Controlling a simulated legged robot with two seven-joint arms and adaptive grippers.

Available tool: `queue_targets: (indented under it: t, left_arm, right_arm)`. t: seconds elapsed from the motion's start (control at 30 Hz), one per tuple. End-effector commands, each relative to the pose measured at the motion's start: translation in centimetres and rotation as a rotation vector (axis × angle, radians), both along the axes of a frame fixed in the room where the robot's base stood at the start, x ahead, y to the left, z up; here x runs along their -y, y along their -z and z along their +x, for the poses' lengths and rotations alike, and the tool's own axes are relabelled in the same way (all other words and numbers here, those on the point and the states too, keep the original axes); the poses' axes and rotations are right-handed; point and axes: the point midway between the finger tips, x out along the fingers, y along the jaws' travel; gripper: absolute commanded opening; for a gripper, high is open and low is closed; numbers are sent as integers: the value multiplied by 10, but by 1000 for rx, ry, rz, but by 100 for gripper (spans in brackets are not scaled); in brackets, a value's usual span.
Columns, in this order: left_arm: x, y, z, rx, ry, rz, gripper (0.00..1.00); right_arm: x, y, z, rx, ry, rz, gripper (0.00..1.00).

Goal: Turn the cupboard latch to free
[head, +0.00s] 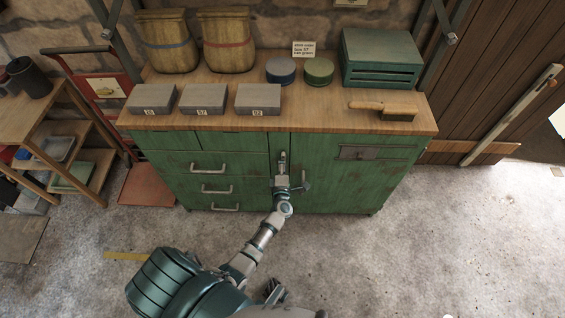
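The green cupboard (340,190) stands against the wall under a wooden top. My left arm reaches forward to its front, and my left gripper (283,168) is at the seam beside the right-hand door. A small upright grey metal piece shows at the fingertips. The gripper covers this spot, so I cannot tell the latch from the fingers, nor whether they grip it. A dark grey metal plate with a small tab (358,153) is on the upper right of the front. Dark finger-like parts, perhaps my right gripper (273,291), show at the bottom; their state is unclear.
Three grey boxes (204,99), two baskets (228,40), two round tins (319,70), a green case (381,58) and a brush (385,109) stand on the wooden top (300,128). A red hand truck (100,85) is at the left. The floor (430,245) at right is clear.

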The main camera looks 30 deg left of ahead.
Motion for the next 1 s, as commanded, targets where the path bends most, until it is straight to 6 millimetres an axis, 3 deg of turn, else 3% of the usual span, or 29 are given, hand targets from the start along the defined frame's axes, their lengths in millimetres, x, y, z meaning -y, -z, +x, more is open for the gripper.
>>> queue_targets:
  t: [0.03, 0.3, 0.7, 0.73, 0.8, 0.87, 1.0]
  left_arm:
    - [-4, -18, 6, 20, -8, 26, 29]
    - [-3, -16, 6, -10, -6, 73, 27]
    - [-2, -15, 6, -13, -5, 78, 26]
    - [-2, -15, 6, -13, -5, 78, 65]
    - [-2, -15, 6, -13, -4, 76, 83]
    - [-2, -14, 6, -14, -2, 75, 98]
    - [0, -11, 6, -19, -1, 72, 100]
  right_arm:
    - [0, 1, 1, -1, 0, 0, 40]
    - [-1, 14, 1, -2, -1, 0, 40]
    - [-1, 16, 2, -5, -1, 0, 40]
    - [-1, 16, 2, -5, -1, 0, 40]
    - [-1, 16, 2, -5, -1, 1, 40]
    - [-1, 16, 2, -5, -1, 1, 40]
    - [-1, 16, 2, -5, -1, 1, 40]
